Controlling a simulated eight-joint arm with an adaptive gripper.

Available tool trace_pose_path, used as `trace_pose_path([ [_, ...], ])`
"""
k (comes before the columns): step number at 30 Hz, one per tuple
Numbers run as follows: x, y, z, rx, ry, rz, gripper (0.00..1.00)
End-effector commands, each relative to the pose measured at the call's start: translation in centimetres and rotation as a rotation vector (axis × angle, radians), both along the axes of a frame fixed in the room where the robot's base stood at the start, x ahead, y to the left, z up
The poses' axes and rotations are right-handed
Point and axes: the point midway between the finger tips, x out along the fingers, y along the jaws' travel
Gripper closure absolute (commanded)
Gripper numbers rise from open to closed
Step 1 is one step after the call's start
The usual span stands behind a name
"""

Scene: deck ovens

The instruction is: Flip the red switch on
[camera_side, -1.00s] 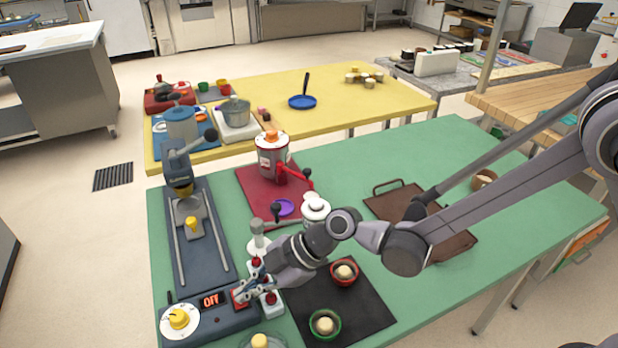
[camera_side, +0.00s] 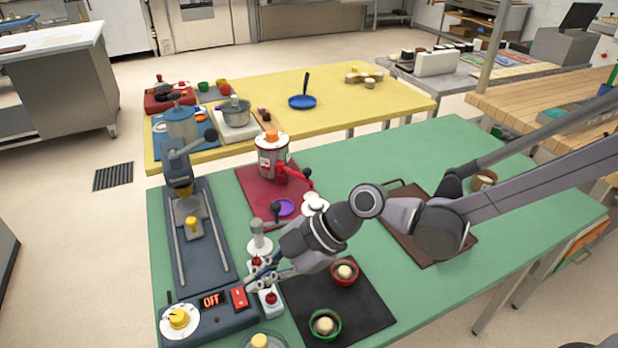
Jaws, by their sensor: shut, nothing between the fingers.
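The red switch (camera_side: 239,297) sits on the front panel of the dark blue-grey machine (camera_side: 217,325) at the lower left. The display (camera_side: 211,300) beside it reads OFF. My gripper (camera_side: 251,284) is shut and empty. Its fingertips are just right of and slightly above the red switch in the picture. Whether they touch the switch or the panel edge, I cannot tell. The switch face is now largely in view.
A white box with red buttons (camera_side: 269,300) stands right of the panel, close under my gripper. A yellow-knob dial (camera_side: 179,318) is at the panel's left. A dark mat (camera_side: 363,315) with a red bowl (camera_side: 344,273) and green bowl (camera_side: 325,325) lies to the right.

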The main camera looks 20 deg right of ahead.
Motion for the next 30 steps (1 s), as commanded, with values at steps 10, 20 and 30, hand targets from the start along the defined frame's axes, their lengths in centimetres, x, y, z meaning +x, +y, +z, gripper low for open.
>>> trace_pose_path([
  [10,-1.2,-3.6,3.3,-0.001,0.000,-0.002,1.00],
  [20,-1.7,-4.9,4.5,0.000,0.001,0.001,1.00],
  [30,-1.6,-4.9,4.6,0.000,-0.006,0.001,1.00],
])
